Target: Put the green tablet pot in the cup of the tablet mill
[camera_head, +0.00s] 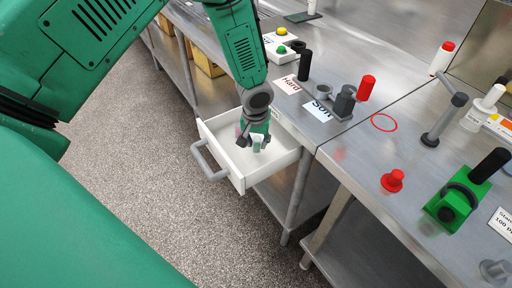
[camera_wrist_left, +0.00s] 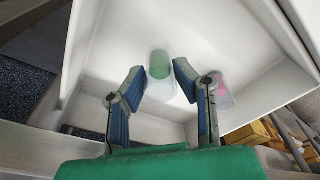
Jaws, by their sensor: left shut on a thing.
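The green tablet pot (camera_wrist_left: 160,64), a clear pot with green inside, is between the two blue-padded fingers of my left gripper (camera_wrist_left: 160,80) in the left wrist view. The gripper is shut on it, inside the open white drawer. In the head view my left gripper (camera_head: 256,143) reaches down into this drawer, and the pot is small and partly hidden there. On the bench above, a grey device with a small cup (camera_head: 323,91) and a red handle stands behind the "Soft" card; it looks like the tablet mill. My right gripper is not in view.
A second clear pot with pink inside (camera_wrist_left: 222,94) is beside the right finger. The drawer (camera_head: 238,180) has raised walls and sticks out from the bench. A black-handled device (camera_head: 304,64) stands by the "Hard" card. A red ring (camera_head: 384,115) marks bare bench.

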